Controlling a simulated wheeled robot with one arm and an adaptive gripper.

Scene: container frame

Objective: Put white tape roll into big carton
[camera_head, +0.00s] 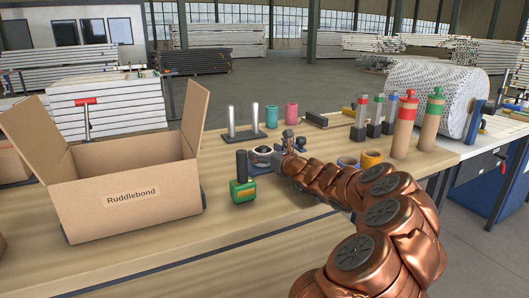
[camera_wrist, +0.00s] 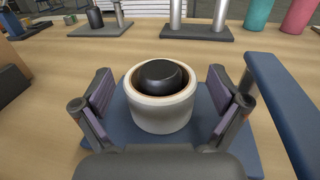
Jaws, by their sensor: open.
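The white tape roll (camera_wrist: 162,118) lies flat in the wrist view on a blue base plate (camera_wrist: 120,130), around a dark round post (camera_wrist: 163,73). My gripper (camera_wrist: 160,92) is open, with one finger on each side of the roll and gaps at both sides. In the head view my gripper (camera_head: 279,157) reaches over the table at the small blue stand; the roll is small and partly hidden there. The big carton (camera_head: 125,196), labelled Ruddlebond, stands at the left of the table. Its side flaps are up and its top is open; its inside floor is hidden.
A green tool (camera_head: 243,189) stands between the carton and my gripper. A blue tape roll (camera_head: 347,163) and a yellow one (camera_head: 371,157) sit behind my arm. Posts (camera_head: 243,122), cups and bottles (camera_head: 404,128) stand farther back. The front tabletop is mostly clear.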

